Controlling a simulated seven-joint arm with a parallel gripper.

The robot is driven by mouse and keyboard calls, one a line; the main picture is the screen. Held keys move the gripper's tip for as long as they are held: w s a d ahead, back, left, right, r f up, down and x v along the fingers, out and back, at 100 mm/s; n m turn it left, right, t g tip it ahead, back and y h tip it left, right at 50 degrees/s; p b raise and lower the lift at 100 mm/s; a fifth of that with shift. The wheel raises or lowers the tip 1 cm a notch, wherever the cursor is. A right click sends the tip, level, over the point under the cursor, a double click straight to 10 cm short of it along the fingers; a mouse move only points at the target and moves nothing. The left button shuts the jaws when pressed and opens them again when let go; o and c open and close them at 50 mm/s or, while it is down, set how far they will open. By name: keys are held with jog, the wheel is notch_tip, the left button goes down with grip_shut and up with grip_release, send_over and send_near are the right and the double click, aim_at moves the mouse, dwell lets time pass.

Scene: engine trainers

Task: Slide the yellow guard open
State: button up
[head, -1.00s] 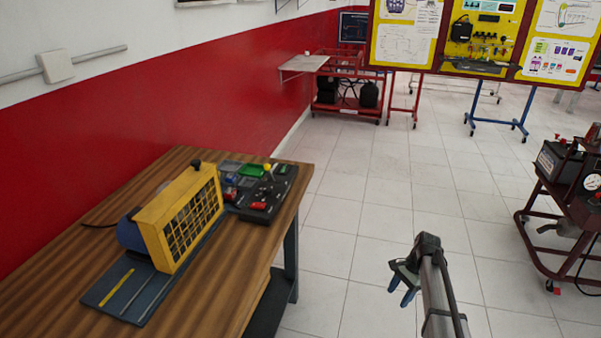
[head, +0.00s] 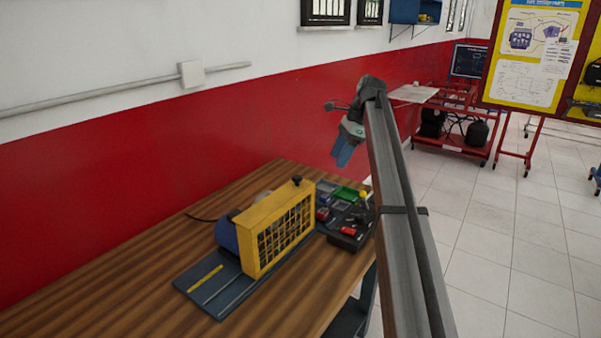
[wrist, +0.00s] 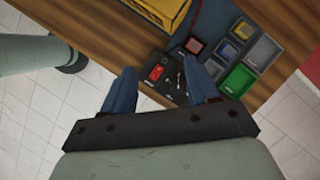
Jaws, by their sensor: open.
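The yellow guard (head: 277,228) is a box-like cover with a dark mesh front and a small black knob (head: 296,180) on top. It stands upright on a dark base plate (head: 213,284) with rail-like strips running out to its left. A blue machine part (head: 227,232) shows behind its left side. My gripper (head: 342,157) is open and empty, raised above and to the right of the guard, apart from it. In the wrist view its blue fingers (wrist: 165,90) point down over the tray beside the guard. A yellow corner of the guard (wrist: 158,12) shows at the top there.
A dark tray (head: 350,242) with coloured bins and small parts sits right of the guard on the wooden table (head: 140,292). The red and white wall (head: 130,135) is behind. The table left of the base plate is clear.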

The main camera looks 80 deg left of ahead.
aim_at(298, 177)
jog(key=s+a+r, duration=0.2)
jog(key=s+r, duration=0.5)
jog(key=x, duration=1.3)
jog(key=shift+d+f, duration=0.15)
jog(key=shift+f, duration=0.2)
grip_shut()
